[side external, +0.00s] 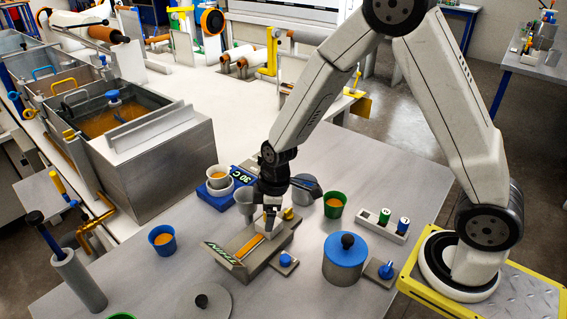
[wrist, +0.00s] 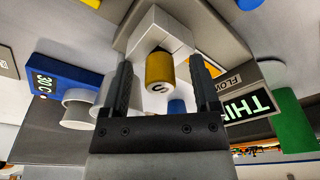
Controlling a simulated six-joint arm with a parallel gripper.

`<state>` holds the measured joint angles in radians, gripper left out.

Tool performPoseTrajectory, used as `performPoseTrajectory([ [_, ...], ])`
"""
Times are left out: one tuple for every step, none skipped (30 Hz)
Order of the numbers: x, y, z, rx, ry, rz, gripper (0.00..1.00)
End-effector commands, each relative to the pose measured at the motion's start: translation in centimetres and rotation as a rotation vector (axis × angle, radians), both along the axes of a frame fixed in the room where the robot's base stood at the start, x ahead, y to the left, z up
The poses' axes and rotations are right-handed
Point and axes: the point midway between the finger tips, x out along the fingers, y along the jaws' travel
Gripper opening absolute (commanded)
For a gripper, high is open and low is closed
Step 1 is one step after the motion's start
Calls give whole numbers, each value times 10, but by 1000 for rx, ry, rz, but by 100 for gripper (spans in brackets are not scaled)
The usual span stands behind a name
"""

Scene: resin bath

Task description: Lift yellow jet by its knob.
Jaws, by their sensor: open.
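The yellow jet's knob (wrist: 159,70) is a short yellow cylinder with a pale end marked with a dark letter. It stands out from a white block (wrist: 158,25) in the wrist view. A small yellow end also shows beside the fingers in the side view (side external: 288,213). My gripper (wrist: 160,64) is open, with one finger on each side of the knob and a visible gap to each. In the side view my gripper (side external: 268,222) is low over the grey fixture (side external: 256,262) with the sign reading THIN. The fingers partly hide the white block there.
A blue lidded pot (side external: 345,262) and a green cup (side external: 334,206) stand right of the fixture. A white rack (side external: 382,231) holds green-topped and blue-topped jets. A blue cup (side external: 162,240) stands left. A blue 30 C display (side external: 241,178) and pale cups are behind.

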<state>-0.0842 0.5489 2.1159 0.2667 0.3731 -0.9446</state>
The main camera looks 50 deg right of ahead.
Motion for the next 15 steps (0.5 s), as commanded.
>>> performPoseTrajectory([
  [0,0,0,0,0,0,79],
  [0,0,0,0,0,0,79],
  [0,0,0,0,0,0,79],
  [0,0,0,0,0,0,79],
  [0,0,0,0,0,0,79],
  [0,0,0,0,0,0,79],
  [0,0,0,0,0,0,69],
  [0,0,0,0,0,0,60],
  [0,0,0,0,0,0,47],
  [0,0,0,0,0,0,37],
  [0,0,0,0,0,0,28],
  [0,0,0,0,0,0,15],
  [0,0,0,0,0,0,6],
  [0,0,0,0,0,0,0],
  [0,0,0,0,0,0,0],
])
